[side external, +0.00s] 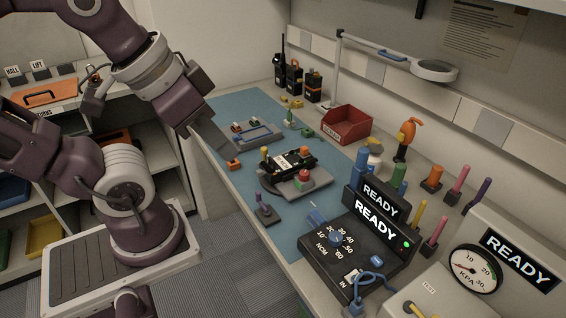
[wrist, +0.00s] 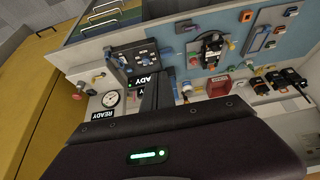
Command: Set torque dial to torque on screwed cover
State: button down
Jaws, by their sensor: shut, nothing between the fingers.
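The torque dial (side external: 335,238) is a blue knob on a black control box (side external: 372,258). Printed numbers and NCM surround it, and a READY screen stands behind. I cannot read its setting. The box also shows in the wrist view (wrist: 121,62). A black radio (side external: 281,170) with a small light label sits in a grey fixture on the blue mat. The label's text and the screws are too small to make out. My gripper (side external: 226,153) is shut and empty, raised near the mat's left edge, apart from dial and radio. Its closed fingers also show in the wrist view (wrist: 159,72).
A red bin (side external: 346,124), a lamp (side external: 435,70) and upright radios (side external: 294,78) stand along the back. Several coloured upright tools crowd the area behind the box. A KPA gauge (side external: 474,272) is at right. Blue mat (side external: 240,105) shows bare patches.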

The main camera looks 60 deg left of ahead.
dwell(0.4)
jog(key=c, duration=1.9)
grip_release()
jog(key=o, duration=0.7)
jog(key=w+m, duration=0.3)
jog(key=w+m+g, duration=0.1)
jog(key=shift+w+d+f+m, duration=0.25)
jog(key=shift+w+f+m, duration=0.05)
jog(key=shift+o, duration=0.5)
jog(key=w+d+f+m+g, duration=0.2)
jog(key=w+f+m, duration=0.3)
jog(key=w+m, duration=0.3)
jog(key=shift+w+m, duration=0.25)
jog(key=shift+m, duration=0.15)
jog(key=m+g, duration=0.3)
jog(key=m, duration=0.8)
send_over(336, 236)
notch_tip(336, 236, down, 13)
jog(key=shift+a, duration=0.15)
notch_tip(336, 236, down, 7)
jog(key=shift+f, duration=0.4)
